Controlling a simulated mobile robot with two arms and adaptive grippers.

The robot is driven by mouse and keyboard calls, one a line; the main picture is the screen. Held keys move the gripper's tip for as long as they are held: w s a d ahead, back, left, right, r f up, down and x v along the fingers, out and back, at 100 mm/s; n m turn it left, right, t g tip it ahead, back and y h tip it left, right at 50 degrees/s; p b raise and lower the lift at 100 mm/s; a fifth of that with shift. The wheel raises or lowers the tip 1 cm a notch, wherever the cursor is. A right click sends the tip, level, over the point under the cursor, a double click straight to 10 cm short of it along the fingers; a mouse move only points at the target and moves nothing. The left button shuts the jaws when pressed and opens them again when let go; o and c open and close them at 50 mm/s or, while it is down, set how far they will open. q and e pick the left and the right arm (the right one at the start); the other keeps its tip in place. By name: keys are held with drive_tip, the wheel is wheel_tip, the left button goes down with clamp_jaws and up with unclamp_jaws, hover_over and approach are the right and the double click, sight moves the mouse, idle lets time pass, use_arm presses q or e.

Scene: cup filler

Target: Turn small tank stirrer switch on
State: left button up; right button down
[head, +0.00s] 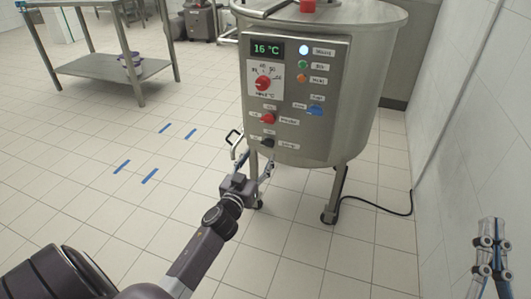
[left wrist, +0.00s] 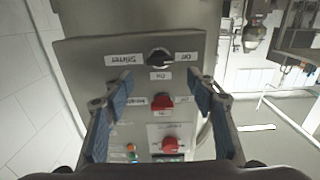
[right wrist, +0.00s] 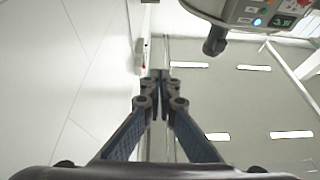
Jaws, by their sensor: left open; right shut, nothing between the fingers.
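The small tank (head: 365,70) is a steel vessel on legs with a control panel (head: 325,130). The black stirrer switch (head: 267,143) is the lowest control on the panel. In the left wrist view, upside down, the stirrer switch (left wrist: 160,57) sits beside a "Stirrer" label, with On and Off labels around it. My left gripper (head: 254,163) is open just below and in front of it. In the left wrist view its fingers (left wrist: 161,84) are on either side of the switch's line, apart from it. My right gripper (head: 489,242) is shut and empty at the lower right.
Red knobs (head: 268,118), (head: 263,83), a blue switch (head: 316,110) and a 16 °C display (head: 267,49) are above the stirrer switch. A black cable (head: 385,208) runs to the right wall (head: 470,110). A steel table (head: 100,65) stands at the back left. The floor between is clear.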

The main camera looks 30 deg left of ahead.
sight(266, 145)
use_arm(q)
drive_tip(key=b+x, duration=0.1)
drive_tip(key=x, duration=0.5)
drive_tip(key=shift+w, duration=0.55)
use_arm(e)
drive_tip(key=s+r+t+y, duration=0.1)
drive_tip(key=s+r+t, duration=0.3)
drive_tip(key=r, duration=0.3)
drive_tip(key=shift+s+d+t+y, duration=0.3)
drive_tip(key=shift+s+d+y, duration=0.1)
drive_tip(key=shift+s, duration=0.45)
drive_tip(key=shift+a, duration=0.1)
use_arm(q)
drive_tip(key=c, duration=1.2)
